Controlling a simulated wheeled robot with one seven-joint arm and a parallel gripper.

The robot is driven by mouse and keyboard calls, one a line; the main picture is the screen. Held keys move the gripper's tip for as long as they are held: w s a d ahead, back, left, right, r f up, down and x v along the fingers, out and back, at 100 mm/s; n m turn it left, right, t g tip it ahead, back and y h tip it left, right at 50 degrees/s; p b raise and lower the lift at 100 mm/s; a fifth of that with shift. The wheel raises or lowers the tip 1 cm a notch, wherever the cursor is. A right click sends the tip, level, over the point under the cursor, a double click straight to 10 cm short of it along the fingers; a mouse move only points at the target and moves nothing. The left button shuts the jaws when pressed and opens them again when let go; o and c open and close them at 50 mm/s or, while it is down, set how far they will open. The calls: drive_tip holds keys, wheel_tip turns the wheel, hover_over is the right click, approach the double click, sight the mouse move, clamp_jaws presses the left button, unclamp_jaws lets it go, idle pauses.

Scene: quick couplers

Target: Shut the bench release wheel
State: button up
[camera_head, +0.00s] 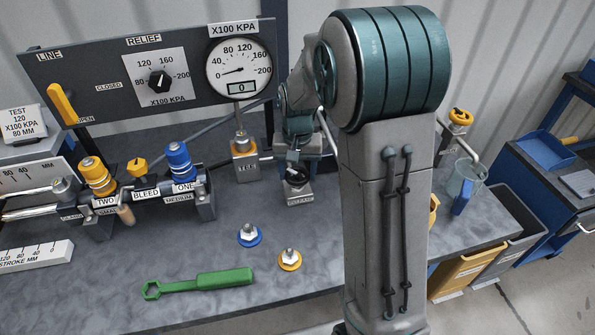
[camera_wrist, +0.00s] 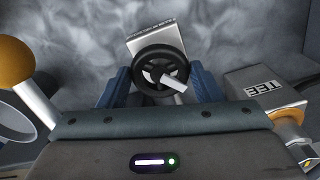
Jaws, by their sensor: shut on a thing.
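The bench release wheel (camera_wrist: 152,62) is a small black handwheel with a pale spoke or handle across it, in the middle of the wrist view. It sits by a grey block with a label (camera_wrist: 152,37). In the head view, the labelled block (camera_head: 300,198) shows below my gripper (camera_head: 294,160), and the wheel is mostly hidden. In the wrist view, the blue-grey fingers of my gripper (camera_wrist: 164,84) stand on either side of the wheel, shut on it. The wheel's exact turn cannot be read. The dial gauge (camera_head: 239,67) has its needle near 0, and its display reads 0.
The TEE block (camera_head: 245,162) stands close left of my gripper. Couplers on a rack (camera_head: 140,195), a green wrench (camera_head: 200,283) and two loose fittings (camera_head: 249,236) occupy the bench.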

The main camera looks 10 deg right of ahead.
sight(298, 174)
drive_tip(key=m, duration=0.4)
drive_tip(key=shift+m, duration=1.9)
drive_tip(key=shift+w, duration=0.1)
drive_tip(key=o, duration=1)
wheel_tip(298, 174, up, 14)
drive_tip(key=shift+f, duration=0.1)
